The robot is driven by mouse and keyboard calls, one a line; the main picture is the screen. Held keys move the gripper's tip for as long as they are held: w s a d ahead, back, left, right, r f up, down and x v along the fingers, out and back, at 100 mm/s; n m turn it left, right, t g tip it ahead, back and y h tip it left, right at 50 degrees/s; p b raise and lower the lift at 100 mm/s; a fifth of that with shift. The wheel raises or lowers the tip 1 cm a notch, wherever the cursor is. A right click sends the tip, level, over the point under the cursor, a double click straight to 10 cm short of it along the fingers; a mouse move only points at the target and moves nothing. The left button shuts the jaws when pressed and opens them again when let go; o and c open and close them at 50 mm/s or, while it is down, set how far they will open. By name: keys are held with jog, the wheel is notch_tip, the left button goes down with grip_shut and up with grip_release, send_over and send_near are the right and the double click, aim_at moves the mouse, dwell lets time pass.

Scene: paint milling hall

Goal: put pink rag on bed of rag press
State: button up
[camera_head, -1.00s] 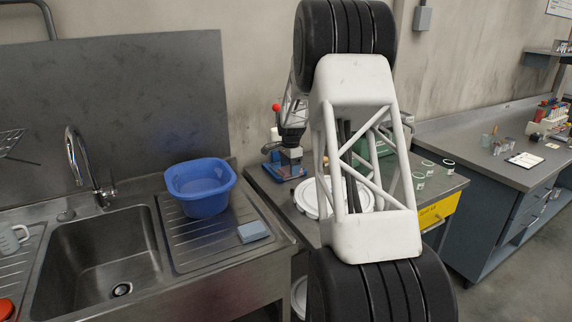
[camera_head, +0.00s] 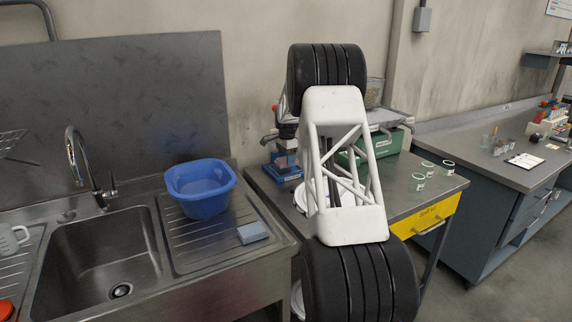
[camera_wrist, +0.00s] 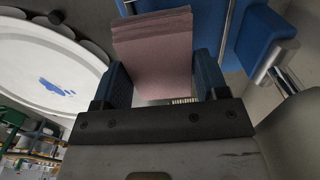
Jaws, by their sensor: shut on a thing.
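My gripper (camera_wrist: 160,86) has its two blue fingers shut on the pink rag (camera_wrist: 153,45), a folded, layered stack that sticks out beyond the fingertips in the wrist view. A blue device with a metal rod (camera_wrist: 262,38), seemingly the rag press, stands close to the right of the rag there. In the head view the blue press (camera_head: 282,166) stands at the back left of the bench, partly behind my arm. My gripper is near it, largely hidden by the arm. Whether the rag touches the bed cannot be told.
A white lid with a blue paint spot (camera_wrist: 40,72) lies left of the rag in the wrist view. The bench (camera_head: 405,190) also holds small green-labelled cups (camera_head: 418,181) and a green case (camera_head: 350,156). A blue basin (camera_head: 201,190) stands on the sink drainer to the left.

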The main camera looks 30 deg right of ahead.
jog(key=shift+w+d+f, duration=0.1)
jog(key=shift+w+d, duration=0.15)
jog(key=shift+w, duration=0.3)
jog(key=shift+w+d, duration=0.2)
jog(key=shift+w, duration=0.35)
jog(key=shift+f, duration=1.75)
jog(key=shift+f, duration=0.15)
jog(key=o, duration=0.6)
jog(key=shift+c, duration=0.2)
notch_tip(320, 180, up, 12)
jog(key=shift+r, duration=0.15)
